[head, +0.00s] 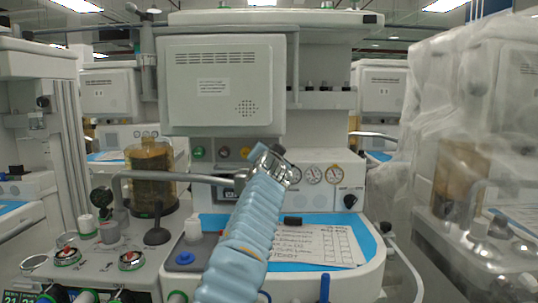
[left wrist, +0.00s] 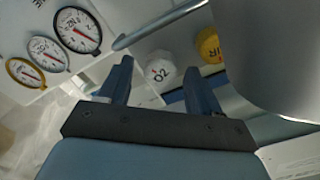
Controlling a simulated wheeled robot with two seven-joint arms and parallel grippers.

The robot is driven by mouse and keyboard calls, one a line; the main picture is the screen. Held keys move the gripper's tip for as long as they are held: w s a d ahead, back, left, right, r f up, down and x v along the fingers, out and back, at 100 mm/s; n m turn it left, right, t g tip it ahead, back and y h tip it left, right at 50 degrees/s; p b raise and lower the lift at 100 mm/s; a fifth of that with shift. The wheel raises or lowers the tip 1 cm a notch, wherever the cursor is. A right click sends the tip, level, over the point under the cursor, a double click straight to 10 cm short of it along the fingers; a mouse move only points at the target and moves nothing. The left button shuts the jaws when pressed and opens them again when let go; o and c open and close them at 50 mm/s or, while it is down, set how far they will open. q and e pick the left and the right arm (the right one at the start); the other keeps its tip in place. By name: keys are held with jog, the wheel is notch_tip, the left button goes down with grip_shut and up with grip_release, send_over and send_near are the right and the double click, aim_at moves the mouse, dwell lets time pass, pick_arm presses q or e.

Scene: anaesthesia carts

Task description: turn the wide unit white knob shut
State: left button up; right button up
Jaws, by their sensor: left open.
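The white knob (left wrist: 158,66), marked O2, shows in the left wrist view between the two blue fingers of my left gripper (left wrist: 158,74). The fingers are apart, one on each side of the knob; I cannot tell whether either touches it. In the head view my left gripper (head: 274,161), on a pale blue sleeved arm, is at the front panel of the wide unit (head: 310,158), just left of its gauges. The white knob is hidden there behind the gripper. My right gripper is not in view.
A yellow knob (left wrist: 208,46) is beside the white one. Round gauges (left wrist: 77,30) and a metal rail (left wrist: 160,25) are close by. A grey monitor (head: 222,88) overhangs the panel. A blue worktop (head: 352,277) with a paper chart (head: 318,246) lies below.

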pick_arm(q)
jog(key=s+b, duration=0.8)
jog(key=s, duration=0.6)
jog(key=shift+b, duration=0.3)
jog(key=shift+w+f, duration=0.1)
